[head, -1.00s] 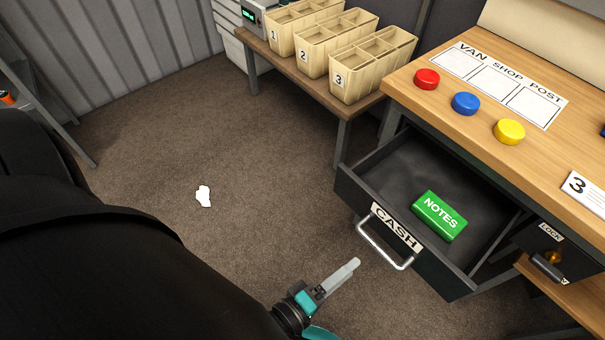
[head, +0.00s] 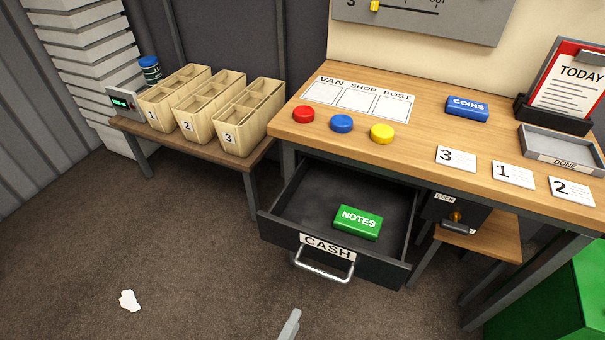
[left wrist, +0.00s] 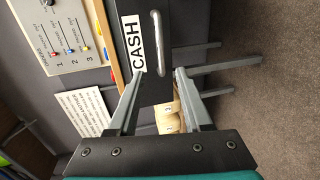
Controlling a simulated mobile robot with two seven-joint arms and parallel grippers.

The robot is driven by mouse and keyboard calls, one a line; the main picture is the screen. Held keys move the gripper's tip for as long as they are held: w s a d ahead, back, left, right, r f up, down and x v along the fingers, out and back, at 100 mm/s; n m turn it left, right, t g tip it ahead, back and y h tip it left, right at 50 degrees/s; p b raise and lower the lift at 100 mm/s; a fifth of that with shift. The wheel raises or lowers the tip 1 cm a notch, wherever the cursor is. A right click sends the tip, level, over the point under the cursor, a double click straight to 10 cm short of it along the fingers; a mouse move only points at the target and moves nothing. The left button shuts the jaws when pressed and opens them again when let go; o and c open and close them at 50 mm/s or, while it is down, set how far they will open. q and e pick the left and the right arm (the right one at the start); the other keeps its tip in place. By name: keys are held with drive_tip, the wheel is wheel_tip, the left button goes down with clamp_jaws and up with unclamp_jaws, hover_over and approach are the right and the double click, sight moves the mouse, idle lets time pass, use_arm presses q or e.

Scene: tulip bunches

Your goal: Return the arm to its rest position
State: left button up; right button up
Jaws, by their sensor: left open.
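My left gripper (head: 289,325) shows only as a grey fingertip at the bottom edge of the head view, low in front of the open cash drawer (head: 328,248). In the left wrist view its two grey fingers (left wrist: 159,73) stand apart with nothing between their tips. The drawer front with its CASH label (left wrist: 133,42) and handle lies beyond them, apart from the fingers. A green NOTES block (head: 358,221) lies inside the drawer. My right gripper is in neither view.
The wooden counter (head: 420,140) carries red, blue and yellow buttons, number cards, a blue COINS block (head: 467,108) and a grey DONE tray (head: 561,160). Three numbered wooden bins (head: 240,135) stand on a low table at the left. Carpet floor (head: 180,240) is open, with a white scrap (head: 130,300).

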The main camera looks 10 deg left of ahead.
use_arm(q)
drive_tip(key=s+a+f+m+g+y, duration=0.1)
drive_tip(key=s+a+f+m+g, duration=0.15)
drive_tip(key=f, duration=0.35)
drive_tip(key=s+a+f+m+g, duration=0.1)
drive_tip(key=a+f+m, duration=0.15)
drive_tip(key=f, duration=0.25)
drive_tip(key=s+a+f+m+g+y, duration=0.1)
drive_tip(key=a+f+m+g, duration=0.1)
drive_tip(key=f+m, duration=0.3)
drive_tip(key=s+a+f+m+g+y, duration=0.3)
drive_tip(key=s+a+f+m+g, duration=0.3)
drive_tip(key=s+a+f, duration=0.5)
drive_tip(key=shift+s+m+g, duration=0.4)
drive_tip(key=shift+s+g, duration=0.25)
drive_tip(key=shift+s, duration=0.15)
